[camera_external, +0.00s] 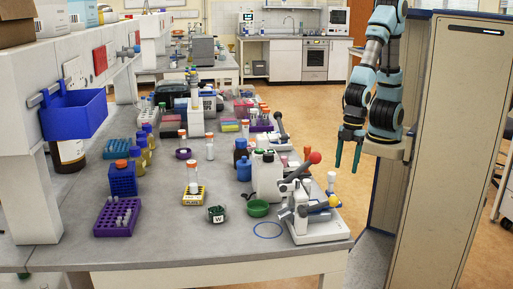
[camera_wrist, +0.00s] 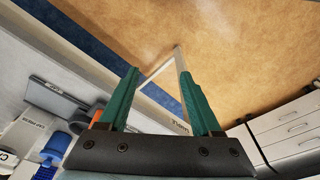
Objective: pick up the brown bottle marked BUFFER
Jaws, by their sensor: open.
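A brown bottle (camera_external: 67,152) with a pale label stands at the far left of the bench, partly hidden behind a blue bin. Its marking is too small to read, so I cannot tell whether it says BUFFER. No brown bottle shows clearly in the wrist view. My gripper (camera_external: 347,163) hangs in the air off the right side of the bench, far from that bottle. Its two teal fingers point down, apart and empty. In the wrist view my gripper (camera_wrist: 159,74) is open with nothing between the fingers, over the tan floor.
The blue bin (camera_external: 75,114) hangs from the shelf post. A tall cabinet (camera_external: 445,150) stands right.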

